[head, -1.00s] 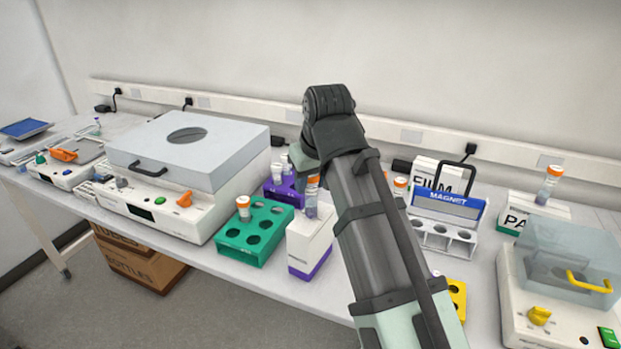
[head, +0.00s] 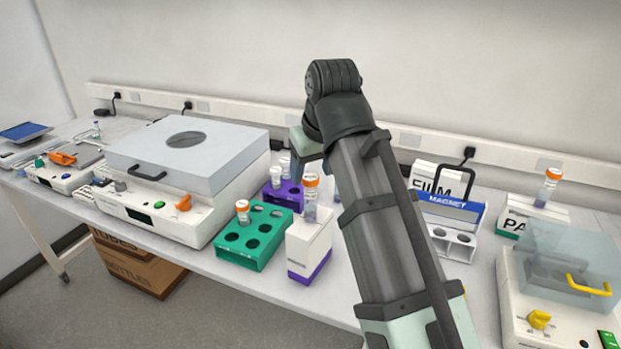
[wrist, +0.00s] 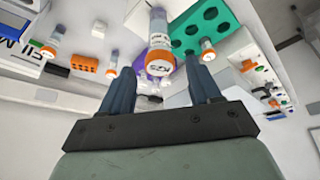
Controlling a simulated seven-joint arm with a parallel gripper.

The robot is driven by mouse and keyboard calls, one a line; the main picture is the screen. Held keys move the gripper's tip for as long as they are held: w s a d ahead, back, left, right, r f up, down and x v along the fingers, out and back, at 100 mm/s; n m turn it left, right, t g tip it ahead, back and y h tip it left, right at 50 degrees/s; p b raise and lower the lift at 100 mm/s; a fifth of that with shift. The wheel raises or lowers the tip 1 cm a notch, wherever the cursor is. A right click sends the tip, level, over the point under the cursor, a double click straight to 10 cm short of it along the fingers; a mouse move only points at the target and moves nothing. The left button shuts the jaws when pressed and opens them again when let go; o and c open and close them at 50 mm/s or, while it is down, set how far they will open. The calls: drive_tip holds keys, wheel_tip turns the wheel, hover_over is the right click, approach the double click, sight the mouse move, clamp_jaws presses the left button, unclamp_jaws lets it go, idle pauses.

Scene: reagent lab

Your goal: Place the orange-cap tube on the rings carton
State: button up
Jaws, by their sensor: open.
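An orange-cap tube (head: 311,200) stands upright on top of a white carton with a purple base (head: 309,248) in the middle of the bench; I cannot read the carton's label. In the wrist view, the tube (wrist: 159,32) shows with its lettered orange cap toward the camera, beyond and between the fingertips. My gripper (wrist: 159,68) is open and empty, apart from the tube.
A green rack (head: 254,237) holding another orange-cap tube (head: 242,212) stands left of the carton. A purple rack (head: 283,192) is behind. The magnet rack (head: 451,228) and a carton bearing another tube (head: 548,186) are to the right. A large lidded machine (head: 185,180) fills the left.

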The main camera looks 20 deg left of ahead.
drive_tip(key=v, duration=0.7)
